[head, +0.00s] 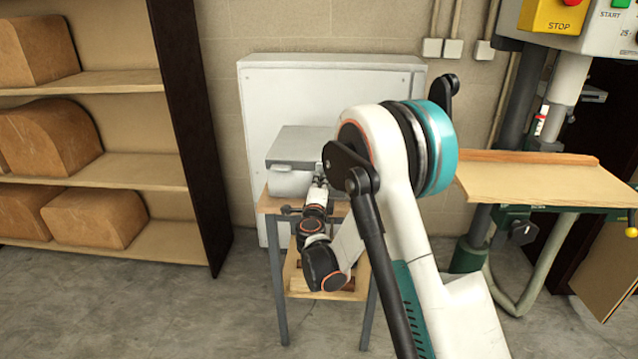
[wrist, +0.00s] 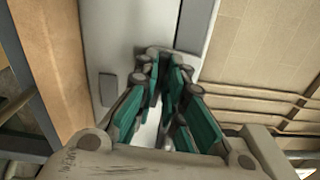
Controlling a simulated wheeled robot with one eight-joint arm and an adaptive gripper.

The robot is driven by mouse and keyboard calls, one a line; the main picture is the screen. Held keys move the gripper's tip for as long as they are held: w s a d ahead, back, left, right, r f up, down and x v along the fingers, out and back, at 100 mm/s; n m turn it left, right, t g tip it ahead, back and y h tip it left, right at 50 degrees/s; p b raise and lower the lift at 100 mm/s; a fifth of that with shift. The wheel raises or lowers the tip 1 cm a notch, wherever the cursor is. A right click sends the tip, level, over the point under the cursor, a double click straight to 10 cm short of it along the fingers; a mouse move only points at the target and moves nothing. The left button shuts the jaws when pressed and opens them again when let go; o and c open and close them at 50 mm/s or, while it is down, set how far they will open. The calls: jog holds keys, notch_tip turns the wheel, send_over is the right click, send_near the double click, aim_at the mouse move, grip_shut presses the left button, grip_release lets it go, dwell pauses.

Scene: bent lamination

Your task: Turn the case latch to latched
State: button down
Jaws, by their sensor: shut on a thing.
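The grey case (head: 292,178) sits closed on a small table, with its darker lid on top. My gripper (head: 319,180) is at the front right of the case. In the wrist view, the fingers of my gripper (wrist: 163,62) come together against the case's pale grey face (wrist: 120,35). They are shut on the case latch, which is mostly hidden between the fingertips, so its angle cannot be told. A small dark grey fitting (wrist: 108,88) shows on the case face left of the fingers.
The small table (head: 276,208) has a lower shelf. A white cabinet (head: 330,85) stands behind it. A shelf unit (head: 110,170) with wooden forms is at left, and a machine with a wooden worktable (head: 535,180) is at right. Floor in front is clear.

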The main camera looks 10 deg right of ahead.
jog(key=shift+d+f+n, duration=0.1)
jog(key=shift+n, duration=0.4)
jog(key=c, duration=1.7)
grip_release()
jog(key=shift+s, duration=0.1)
jog(key=v, duration=1.2)
